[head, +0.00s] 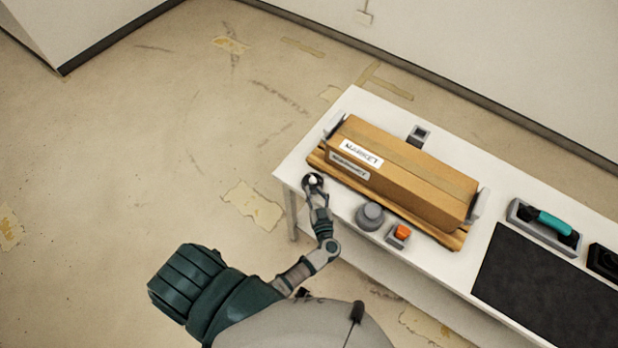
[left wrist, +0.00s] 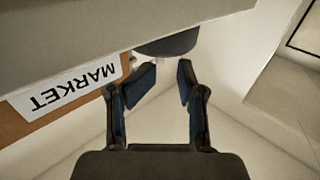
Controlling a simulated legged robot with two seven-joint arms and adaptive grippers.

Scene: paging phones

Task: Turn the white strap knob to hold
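A small white knob (head: 313,181) shows at the near left corner of the white table, with dark parts around it. My left gripper (head: 315,187) is at this knob and partly covers it. In the left wrist view the left gripper (left wrist: 165,76) is open, its two dark fingers apart. A dark grey rounded part (left wrist: 167,43) lies just beyond the fingertips, with a pale patch below it. I cannot tell whether the fingers touch the knob. The knob's markings are not readable. My right gripper is not in view.
A cardboard box (head: 410,165) labelled MARKET lies on a wooden board beside the knob. A grey round knob (head: 370,216) and an orange button (head: 402,231) stand along the front edge. A teal-handled device (head: 553,223) and black mat (head: 545,290) lie right.

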